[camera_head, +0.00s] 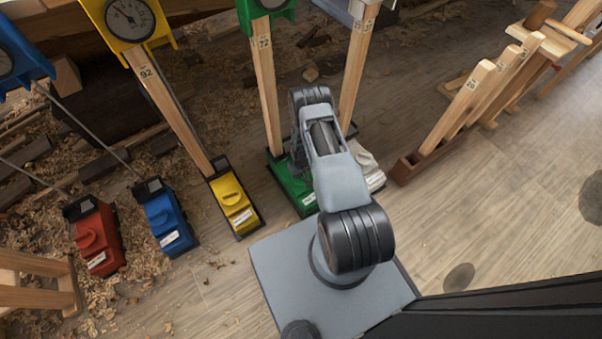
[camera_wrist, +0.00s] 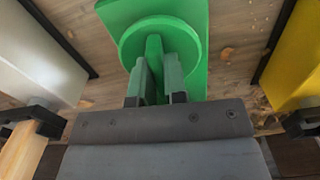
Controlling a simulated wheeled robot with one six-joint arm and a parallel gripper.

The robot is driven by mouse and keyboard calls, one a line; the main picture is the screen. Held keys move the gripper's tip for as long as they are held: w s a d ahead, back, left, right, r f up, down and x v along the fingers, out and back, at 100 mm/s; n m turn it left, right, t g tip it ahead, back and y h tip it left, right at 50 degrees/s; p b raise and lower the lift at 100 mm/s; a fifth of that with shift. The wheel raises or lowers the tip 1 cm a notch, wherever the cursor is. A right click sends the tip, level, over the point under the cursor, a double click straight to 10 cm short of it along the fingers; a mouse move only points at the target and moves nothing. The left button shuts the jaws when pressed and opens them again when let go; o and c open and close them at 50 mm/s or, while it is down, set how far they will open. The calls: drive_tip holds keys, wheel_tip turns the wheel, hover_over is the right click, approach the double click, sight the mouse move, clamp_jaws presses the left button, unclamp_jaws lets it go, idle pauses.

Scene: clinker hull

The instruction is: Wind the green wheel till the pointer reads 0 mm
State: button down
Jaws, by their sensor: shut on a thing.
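The green wheel (camera_wrist: 192,38) is a round disc with a raised bar across its middle, on top of a green block, in the wrist view. My gripper (camera_wrist: 157,72) has a finger on each side of the bar and is shut on it. In the head view the green block (camera_head: 290,184) stands on the floor at the foot of a wooden post marked 72. My arm hides the wheel and my gripper there. The green dial housing (camera_head: 272,8) is cut off by the top edge, so its face and pointer cannot be read.
A yellow block (camera_head: 233,203) with a knob stands left of the green one, then blue (camera_head: 165,223) and red (camera_head: 97,237) ones. A white block (camera_head: 370,168) stands close on the right. A yellow gauge (camera_head: 130,18) tops post 92. Wooden posts (camera_head: 460,105) stand farther right.

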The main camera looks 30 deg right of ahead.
drive_tip(key=shift+n, duration=0.3)
drive_tip(key=n+b, duration=0.1)
drive_tip(key=n, duration=0.2)
drive_tip(key=shift+n+b, duration=0.9)
drive_tip(key=shift+n, duration=1.6)
drive_tip(key=c, duration=1.2)
unclamp_jaws()
drive_tip(key=shift+o, duration=0.2)
drive_tip(key=shift+r, duration=0.15)
wheel_tip(320, 180, up, 14)
drive_tip(key=p, duration=0.5)
drive_tip(key=shift+f, duration=0.2)
